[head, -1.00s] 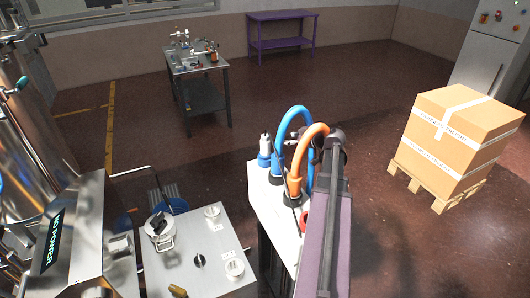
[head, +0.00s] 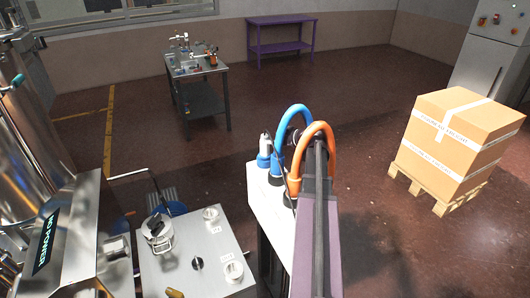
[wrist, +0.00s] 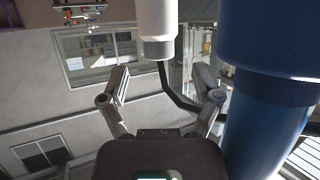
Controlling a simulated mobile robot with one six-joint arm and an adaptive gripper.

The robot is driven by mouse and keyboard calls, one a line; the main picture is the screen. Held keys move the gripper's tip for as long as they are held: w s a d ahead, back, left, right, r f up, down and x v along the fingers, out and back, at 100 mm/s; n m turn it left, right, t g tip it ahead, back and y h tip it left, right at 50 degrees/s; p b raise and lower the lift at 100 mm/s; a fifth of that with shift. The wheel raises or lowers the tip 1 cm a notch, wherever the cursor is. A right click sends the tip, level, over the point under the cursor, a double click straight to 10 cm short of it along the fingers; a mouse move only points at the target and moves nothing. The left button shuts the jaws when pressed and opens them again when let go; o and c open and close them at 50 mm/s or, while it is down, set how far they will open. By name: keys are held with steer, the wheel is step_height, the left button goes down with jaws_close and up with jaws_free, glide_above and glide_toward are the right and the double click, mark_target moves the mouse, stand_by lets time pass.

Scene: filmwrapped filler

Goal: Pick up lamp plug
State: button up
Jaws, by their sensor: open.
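The lamp plug is not plainly identifiable. A pale cylinder (wrist: 157,25) at the top middle of the wrist view, with a black cord beside its lower end, may be it. My gripper (wrist: 162,88) is open, its two fingers spread left and right below the cylinder's end. Nothing shows clamped between them. In the head view, a grey-white plug in a blue socket (head: 264,150) stands on the white box (head: 262,200), left of the hoses. My gripper is hidden there behind my arm and the hoses.
A large blue cylinder (wrist: 262,90) is close on the right of the wrist view. Blue (head: 284,125) and orange (head: 318,128) hoses arch above the white box. A metal machine top (head: 190,255) stands left. A carton (head: 465,140) on a pallet is at right, with open floor between.

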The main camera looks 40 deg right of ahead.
mark_target(265, 136)
steer(key=shift+b+x, duration=0.95)
steer(key=shift+x, duration=1.65)
steer(key=shift+r, duration=0.1)
jaws_close()
